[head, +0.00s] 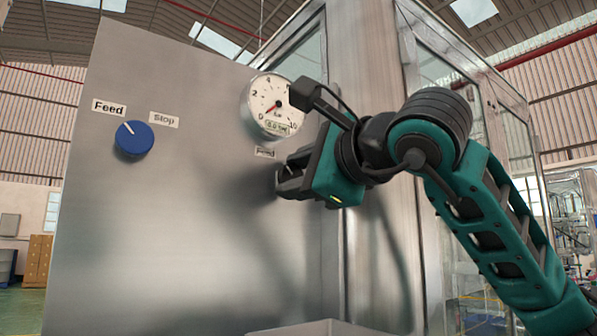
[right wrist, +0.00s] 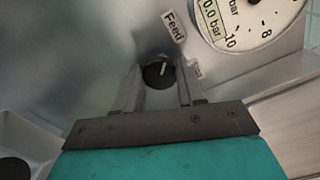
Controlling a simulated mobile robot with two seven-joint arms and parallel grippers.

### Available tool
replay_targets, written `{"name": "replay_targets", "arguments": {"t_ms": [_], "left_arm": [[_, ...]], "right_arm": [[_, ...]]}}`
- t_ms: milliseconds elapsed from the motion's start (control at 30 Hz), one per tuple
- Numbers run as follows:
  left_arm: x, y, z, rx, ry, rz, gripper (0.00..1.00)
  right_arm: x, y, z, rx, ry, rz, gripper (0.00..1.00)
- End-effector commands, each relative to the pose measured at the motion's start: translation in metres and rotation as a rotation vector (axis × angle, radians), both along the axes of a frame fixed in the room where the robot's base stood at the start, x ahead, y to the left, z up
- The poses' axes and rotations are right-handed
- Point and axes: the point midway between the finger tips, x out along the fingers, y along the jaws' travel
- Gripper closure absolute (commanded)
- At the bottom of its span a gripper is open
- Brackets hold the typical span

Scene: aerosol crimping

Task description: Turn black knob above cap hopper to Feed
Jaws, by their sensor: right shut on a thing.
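The black knob (right wrist: 158,73) shows between the two fingers of my right gripper (right wrist: 161,88) in the right wrist view. The fingers are shut on its sides. A white line on the knob points up in that view, roughly toward the Feed label (right wrist: 173,25). A smaller label (right wrist: 197,69) to the knob's right is too small to read. In the head view my right gripper (head: 281,180) is at the steel panel, under a Feed label (head: 265,152), and hides the knob. My left gripper is not in view.
The steel panel (head: 180,230) also carries a pressure gauge (head: 272,105) just above my right gripper. A blue knob (head: 134,138) with Feed and Stop labels is at the upper left. A pale container rim (head: 335,328) shows at the bottom edge.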

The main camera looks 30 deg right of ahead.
Motion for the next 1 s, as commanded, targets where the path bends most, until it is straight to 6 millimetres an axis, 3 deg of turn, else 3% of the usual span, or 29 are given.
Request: {"name": "replay_targets", "arguments": {"t_ms": [633, 667, 900, 1000], "left_arm": [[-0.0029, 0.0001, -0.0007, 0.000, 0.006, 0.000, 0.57], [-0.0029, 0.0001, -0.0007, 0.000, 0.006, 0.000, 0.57], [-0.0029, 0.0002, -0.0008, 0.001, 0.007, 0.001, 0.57], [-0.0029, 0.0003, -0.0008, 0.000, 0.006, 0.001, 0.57]], "right_arm": [[-0.0007, 0.0005, 0.0010, -0.047, -0.010, 0.002, 0.91], [-0.0007, 0.0005, 0.0010, -0.047, -0.010, 0.002, 0.58], [-0.0004, 0.0004, 0.0004, -0.046, -0.009, 0.001, 0.35], [-0.0003, 0.0004, 0.0003, -0.045, -0.008, 0.002, 0.35]]}}
